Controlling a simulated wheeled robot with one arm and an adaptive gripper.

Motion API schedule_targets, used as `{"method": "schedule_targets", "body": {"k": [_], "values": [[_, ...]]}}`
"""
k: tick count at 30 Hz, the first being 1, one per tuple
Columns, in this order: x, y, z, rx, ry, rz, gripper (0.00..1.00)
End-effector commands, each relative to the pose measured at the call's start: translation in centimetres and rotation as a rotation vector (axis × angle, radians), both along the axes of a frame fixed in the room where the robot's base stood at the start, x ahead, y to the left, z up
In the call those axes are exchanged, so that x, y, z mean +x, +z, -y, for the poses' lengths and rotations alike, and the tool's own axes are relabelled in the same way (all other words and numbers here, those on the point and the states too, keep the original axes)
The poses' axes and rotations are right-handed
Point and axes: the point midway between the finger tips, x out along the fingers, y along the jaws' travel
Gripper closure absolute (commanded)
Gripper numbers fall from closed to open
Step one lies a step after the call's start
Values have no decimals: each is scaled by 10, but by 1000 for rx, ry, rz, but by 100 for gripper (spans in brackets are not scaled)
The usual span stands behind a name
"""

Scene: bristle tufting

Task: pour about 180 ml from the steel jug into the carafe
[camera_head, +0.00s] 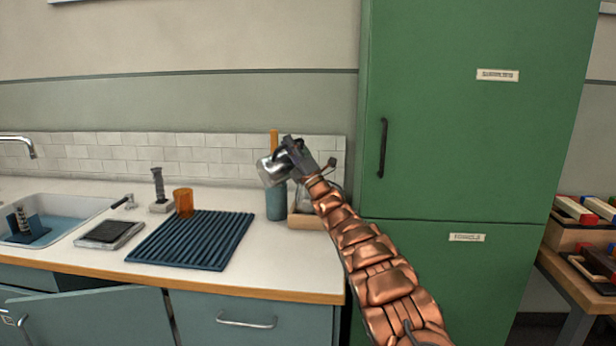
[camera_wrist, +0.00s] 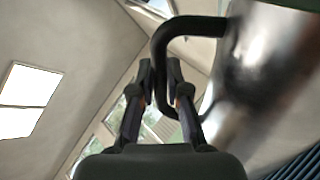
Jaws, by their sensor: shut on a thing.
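The steel jug (camera_head: 273,169) is held up above the back right of the counter, tilted with its mouth towards the lower left. My gripper (camera_head: 297,156) is shut on its dark handle. In the wrist view, the fingers of my gripper (camera_wrist: 161,82) close around the black handle, and the shiny jug body (camera_wrist: 265,80) fills the right side. No carafe can be made out with certainty. Something clear, perhaps glass, stands below the gripper, largely hidden by my arm. Any liquid in or leaving the jug cannot be seen.
A blue-grey holder (camera_head: 277,204) with an orange-handled tool stands under the jug, beside a wooden tray (camera_head: 306,222). An orange cup (camera_head: 183,203), a ribbed blue mat (camera_head: 192,240) and a sink (camera_head: 62,213) lie leftward. A green cabinet (camera_head: 450,140) bounds the right.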

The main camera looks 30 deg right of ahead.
Motion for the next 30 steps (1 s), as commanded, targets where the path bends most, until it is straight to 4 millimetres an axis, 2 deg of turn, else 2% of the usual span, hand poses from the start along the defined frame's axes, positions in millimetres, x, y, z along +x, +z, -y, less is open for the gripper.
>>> {"method": "schedule_targets", "body": {"k": [15, 30], "values": [[-1, -3, -9, -43, 1, 7, 100], [-1, 1, -3, -3, 3, 12, 100]]}}
